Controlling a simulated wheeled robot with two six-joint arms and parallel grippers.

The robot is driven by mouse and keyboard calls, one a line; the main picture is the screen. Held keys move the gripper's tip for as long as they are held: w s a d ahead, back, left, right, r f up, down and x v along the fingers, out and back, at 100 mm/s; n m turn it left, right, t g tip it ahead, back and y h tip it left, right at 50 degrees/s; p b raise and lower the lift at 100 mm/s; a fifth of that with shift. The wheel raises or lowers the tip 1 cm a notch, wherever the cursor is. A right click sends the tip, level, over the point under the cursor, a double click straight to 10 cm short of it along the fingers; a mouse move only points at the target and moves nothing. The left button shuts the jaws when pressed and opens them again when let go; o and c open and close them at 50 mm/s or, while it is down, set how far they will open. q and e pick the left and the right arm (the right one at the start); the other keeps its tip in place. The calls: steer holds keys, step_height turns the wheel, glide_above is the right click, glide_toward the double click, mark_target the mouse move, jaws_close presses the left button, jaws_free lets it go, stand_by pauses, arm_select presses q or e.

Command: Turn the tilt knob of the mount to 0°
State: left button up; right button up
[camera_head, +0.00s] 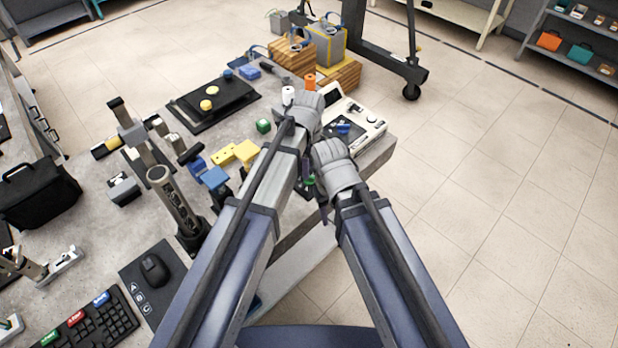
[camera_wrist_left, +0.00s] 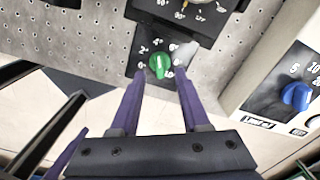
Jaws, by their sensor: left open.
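The green tilt knob (camera_wrist_left: 159,64) sits on a black dial plate of the mount (camera_wrist_left: 143,58) in the left wrist view. White degree marks ring it, partly hidden. A pale ridge runs along its face. My left gripper (camera_wrist_left: 161,76) is open, its two purple fingers pointing at the knob with their tips near its two sides. I cannot tell whether they touch it. In the head view the green knob (camera_head: 310,181) shows small beside my left arm. My right gripper (camera_head: 325,214) shows only as a purple sliver below the right arm; its jaws are unclear.
Another black dial (camera_wrist_left: 185,12) is above the knob plate. A white device with a blue knob (camera_wrist_left: 297,96) stands to the right. The perforated metal board (camera_wrist_left: 75,35) has free room at left. In the head view, yellow and blue blocks (camera_head: 225,155) stand left of my arms.

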arm_select(q)
step_height(320, 180, down, 3)
steer(key=shift+f+b, duration=0.2)
steer(key=shift+b, duration=1)
arm_select(e)
step_height(320, 180, down, 3)
steer(key=shift+f, duration=0.2)
arm_select(q)
jaws_close()
